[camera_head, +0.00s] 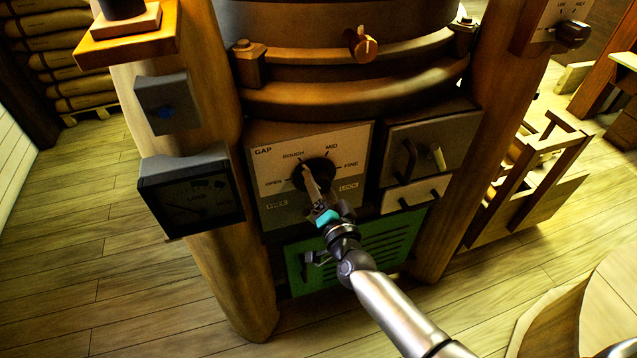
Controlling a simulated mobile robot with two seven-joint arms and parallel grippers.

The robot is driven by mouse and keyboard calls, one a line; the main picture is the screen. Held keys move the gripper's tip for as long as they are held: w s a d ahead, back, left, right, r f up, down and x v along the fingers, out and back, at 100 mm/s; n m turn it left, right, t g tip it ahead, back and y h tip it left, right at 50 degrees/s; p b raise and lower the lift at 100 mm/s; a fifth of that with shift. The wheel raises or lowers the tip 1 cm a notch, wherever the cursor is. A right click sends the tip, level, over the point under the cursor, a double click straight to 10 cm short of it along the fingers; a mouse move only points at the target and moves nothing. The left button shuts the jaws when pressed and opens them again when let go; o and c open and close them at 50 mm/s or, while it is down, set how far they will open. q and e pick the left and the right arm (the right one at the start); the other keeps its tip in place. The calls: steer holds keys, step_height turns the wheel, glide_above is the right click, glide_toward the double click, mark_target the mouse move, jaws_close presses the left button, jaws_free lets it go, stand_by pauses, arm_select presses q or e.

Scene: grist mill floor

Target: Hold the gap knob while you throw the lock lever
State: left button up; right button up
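The gap panel (272,148) is a pale plate on the front of the mill, marked OPEN, ROUGH, MID and FINE, with FREE and LOCK lower down. The round black gap knob (324,169) sits in its middle. My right gripper (312,188) reaches up from the lower right and overlaps the knob's lower part. I cannot tell whether its fingers touch or grip the knob. No lock lever can be made out between FREE and LOCK, where my gripper and wrist block the view. My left gripper is not in view.
A grey load gauge (190,192) and a box with a blue button (167,105) are on the left post. Right of the panel is a dark box (450,135) with handles. A green vented panel (395,240) is below. A wooden frame (540,170) stands at right.

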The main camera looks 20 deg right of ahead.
steer(key=o, duration=0.5)
steer(key=shift+c, duration=0.2)
steer(key=s+p, duration=0.2)
steer(key=s, duration=1.3)
steer(key=shift+s+d, duration=0.15)
steer(key=shift+d, duration=0.1)
